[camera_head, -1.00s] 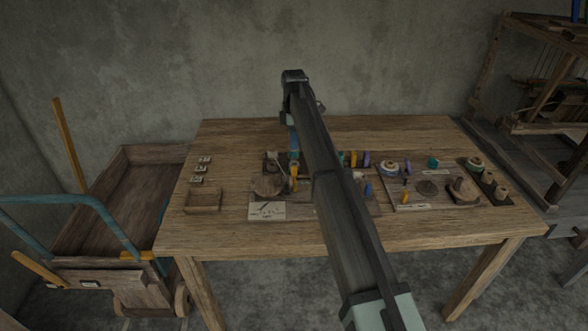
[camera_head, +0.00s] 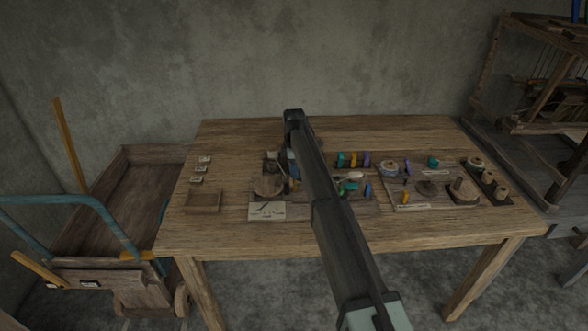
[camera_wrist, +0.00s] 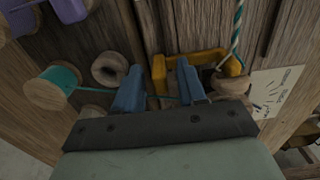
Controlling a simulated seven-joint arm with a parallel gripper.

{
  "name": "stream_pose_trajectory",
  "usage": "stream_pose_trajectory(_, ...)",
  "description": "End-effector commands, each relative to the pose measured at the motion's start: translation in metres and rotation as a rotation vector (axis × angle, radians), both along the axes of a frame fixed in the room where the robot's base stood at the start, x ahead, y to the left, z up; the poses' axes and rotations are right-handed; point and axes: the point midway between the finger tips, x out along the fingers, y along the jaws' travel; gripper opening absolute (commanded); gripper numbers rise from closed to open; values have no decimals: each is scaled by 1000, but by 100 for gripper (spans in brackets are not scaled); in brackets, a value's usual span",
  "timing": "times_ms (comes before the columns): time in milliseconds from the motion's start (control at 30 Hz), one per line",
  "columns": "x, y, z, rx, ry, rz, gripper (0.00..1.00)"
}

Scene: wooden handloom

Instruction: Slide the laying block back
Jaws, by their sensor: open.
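A yellow bracket-like piece (camera_wrist: 207,60) with a rounded wooden part (camera_wrist: 230,84) lies at my fingertips in the wrist view; it may be the laying block, but I cannot tell for sure. A twisted teal-and-white cord (camera_wrist: 237,25) runs up from it. My gripper (camera_wrist: 159,68) is open, its two blue fingers apart, with a narrow yellow tab (camera_wrist: 158,75) between them. I cannot tell whether they touch it. A teal strand passes behind the fingers. In the head view my arm hides most of this spot, leaving a little yellow (camera_head: 295,185) showing.
A teal spool (camera_wrist: 50,88), a wooden ring (camera_wrist: 110,70) and a purple spool (camera_wrist: 66,9) lie left in the wrist view. A marked card (camera_head: 267,210), round wooden disc (camera_head: 268,187) and open box (camera_head: 203,201) are on the table. Several bobbins stand right of my arm.

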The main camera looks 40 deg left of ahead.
Motion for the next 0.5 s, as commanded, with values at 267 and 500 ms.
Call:
stream_pose_trajectory(267, 0, 0, -1, 0, 0, 0, 40)
stream_pose_trajectory(500, 0, 0, -1, 0, 0, 0, 17)
